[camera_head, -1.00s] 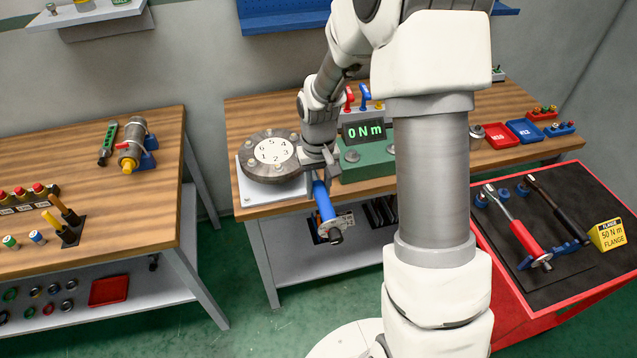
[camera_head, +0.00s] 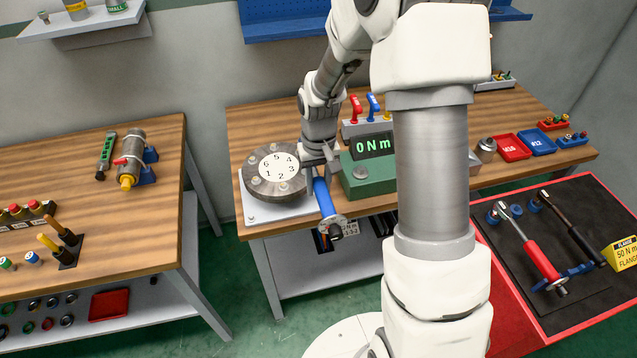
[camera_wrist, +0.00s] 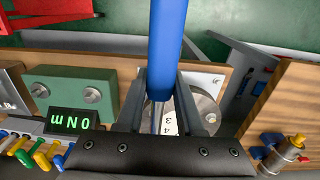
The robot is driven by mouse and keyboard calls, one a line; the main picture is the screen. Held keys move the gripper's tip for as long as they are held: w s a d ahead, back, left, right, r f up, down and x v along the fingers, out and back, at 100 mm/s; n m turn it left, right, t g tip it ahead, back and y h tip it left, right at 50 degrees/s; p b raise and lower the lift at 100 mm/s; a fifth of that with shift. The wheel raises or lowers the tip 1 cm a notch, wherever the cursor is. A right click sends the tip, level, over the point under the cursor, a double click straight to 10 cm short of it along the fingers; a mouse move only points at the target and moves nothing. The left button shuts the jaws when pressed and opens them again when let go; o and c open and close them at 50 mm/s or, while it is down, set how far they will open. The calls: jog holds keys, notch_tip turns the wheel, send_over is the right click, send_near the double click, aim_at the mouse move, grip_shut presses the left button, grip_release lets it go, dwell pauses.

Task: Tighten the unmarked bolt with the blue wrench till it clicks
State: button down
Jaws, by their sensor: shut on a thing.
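The round grey flange (camera_head: 259,187) has a white plate (camera_head: 279,166) numbered 1 to 6 and several bolts around its rim. I cannot tell which bolt is unmarked. My gripper (camera_head: 321,160) is shut on the blue wrench (camera_head: 323,196), just right of the flange. The wrench's blue handle slants toward the bench's front edge, with a grey ringed end (camera_head: 335,228) beyond it. The wrench's other end is hidden by my gripper, so contact with a bolt cannot be told. The wrist view shows the blue handle (camera_wrist: 167,45) between my fingers (camera_wrist: 160,100). The display (camera_head: 374,146) reads 0 Nm.
A green block (camera_head: 368,178) stands close right of my gripper. A red-handled wrench (camera_head: 541,260) and a black-handled one (camera_head: 583,244) lie on the red cart (camera_head: 600,312) at right. Another bench (camera_head: 100,225) stands at left, across a floor gap.

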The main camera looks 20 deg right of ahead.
jog(key=shift+f+b, duration=0.1)
jog(key=shift+b, duration=0.25)
jog(key=shift+f+b, duration=1.4)
jog(key=shift+f, duration=0.35)
jog(key=shift+f+b, duration=0.3)
jog(key=shift+b, duration=0.05)
jog(key=shift+f+b, duration=0.9)
jog(key=shift+f, duration=0.2)
dwell(0.9)
jog(key=shift+a+m+b, duration=0.35)
jog(key=shift+a+m, duration=0.55)
jog(key=shift+a, duration=0.2)
